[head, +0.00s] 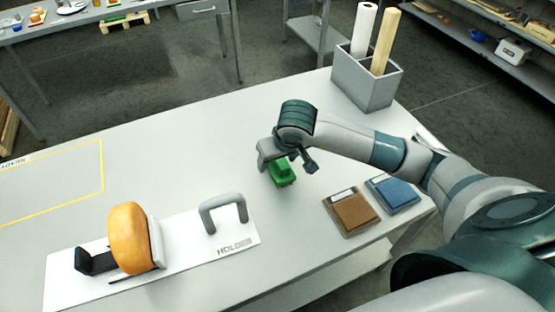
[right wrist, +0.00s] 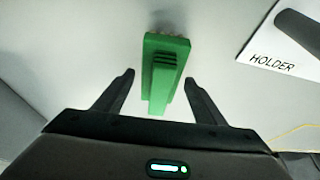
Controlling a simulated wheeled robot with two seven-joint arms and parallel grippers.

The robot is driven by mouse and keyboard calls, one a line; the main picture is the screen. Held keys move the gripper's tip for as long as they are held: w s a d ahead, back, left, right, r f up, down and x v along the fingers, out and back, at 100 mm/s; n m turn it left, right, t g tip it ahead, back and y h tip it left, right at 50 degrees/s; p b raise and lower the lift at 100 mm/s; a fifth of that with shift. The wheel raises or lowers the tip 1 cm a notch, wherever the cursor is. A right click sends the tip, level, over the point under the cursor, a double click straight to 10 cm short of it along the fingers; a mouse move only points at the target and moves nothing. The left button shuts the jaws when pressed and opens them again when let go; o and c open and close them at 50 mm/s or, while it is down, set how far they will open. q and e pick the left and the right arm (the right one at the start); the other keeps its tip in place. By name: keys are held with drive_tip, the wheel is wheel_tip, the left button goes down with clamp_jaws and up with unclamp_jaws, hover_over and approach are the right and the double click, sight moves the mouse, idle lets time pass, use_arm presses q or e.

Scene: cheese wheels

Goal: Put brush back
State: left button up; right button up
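The green brush (head: 284,173) is on the grey table near its middle. In the right wrist view, the brush (right wrist: 165,62) points its handle toward my gripper. My right gripper (head: 287,162) is open over the brush. Its two fingers (right wrist: 158,80) stand on either side of the handle with a gap on both sides. The white holder board (head: 190,240), marked HOLDER, carries a grey arch-shaped handle (head: 222,208). It also shows in part in the right wrist view (right wrist: 290,45). My left gripper is not in view.
An orange cheese wheel (head: 128,238) stands upright in a black and white stand on the board. Brown (head: 350,212) and blue (head: 393,194) pads lie right of the brush. A grey box (head: 362,85) with two rolls stands at the back right. The yellow-outlined area (head: 60,185) is empty.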

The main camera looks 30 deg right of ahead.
idle(0.3)
drive_tip(key=shift+r, duration=0.15)
drive_tip(key=b+v, duration=0.2)
drive_tip(key=v, duration=0.8)
drive_tip(key=shift+s+r, duration=0.1)
drive_tip(key=shift+r, duration=0.15)
drive_tip(key=shift+s+r, duration=0.3)
drive_tip(key=shift+r, duration=0.3)
